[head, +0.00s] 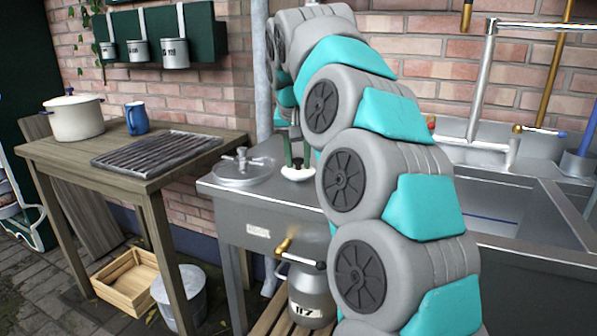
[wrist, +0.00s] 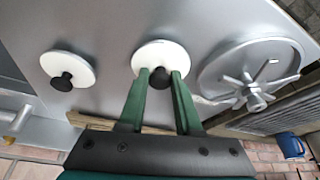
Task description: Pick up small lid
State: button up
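A small white lid (wrist: 152,52) with a black knob (wrist: 160,78) lies on the metal counter in the middle of the wrist view. It also shows in the head view as a white lid (head: 297,173) below my fingers. My gripper (wrist: 160,74) is open, its two green fingers on either side of the knob. I cannot tell whether the fingertips touch the knob. In the head view my gripper (head: 298,158) points down at the lid. A second small white lid (wrist: 82,66) with a black knob lies to the left in the wrist view. My arm hides it in the head view.
A large metal lid (wrist: 225,68) with a spoked handle lies close right of the small lid in the wrist view; it also shows in the head view (head: 228,172). A sink (head: 480,200) is at the right. A wooden table (head: 60,152) with a pot (head: 76,120) stands left.

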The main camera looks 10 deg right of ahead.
grip_shut()
jog(key=shift+r, duration=0.1)
dwell(0.3)
